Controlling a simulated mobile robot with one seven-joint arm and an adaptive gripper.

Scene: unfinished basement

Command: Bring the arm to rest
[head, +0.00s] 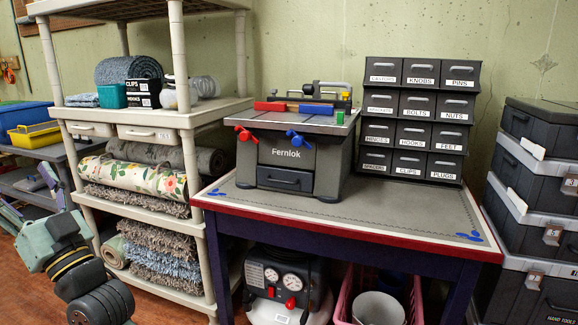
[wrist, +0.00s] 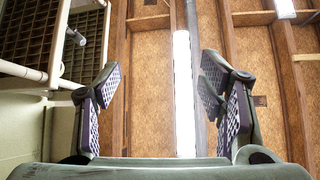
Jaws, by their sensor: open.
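My gripper (head: 28,196) is at the left edge of the head view, in front of the beige shelf unit and the blue-topped side bench. Its fingers point up and its jaws are apart. In the wrist view my gripper (wrist: 161,92) shows two purple-padded fingers spread wide with nothing between them. Beyond them is the wooden ceiling (wrist: 155,60) with joists and a lit tube. The rest of my arm runs down out of the head view at the lower left.
A shelf unit (head: 218,107) with rugs stands close to my gripper's right. A workbench (head: 390,206) holds a Fernlok tool table (head: 290,160) and a labelled drawer cabinet (head: 415,120). Dark toolboxes (head: 535,190) are stacked at right. A compressor (head: 285,280) sits under the bench.

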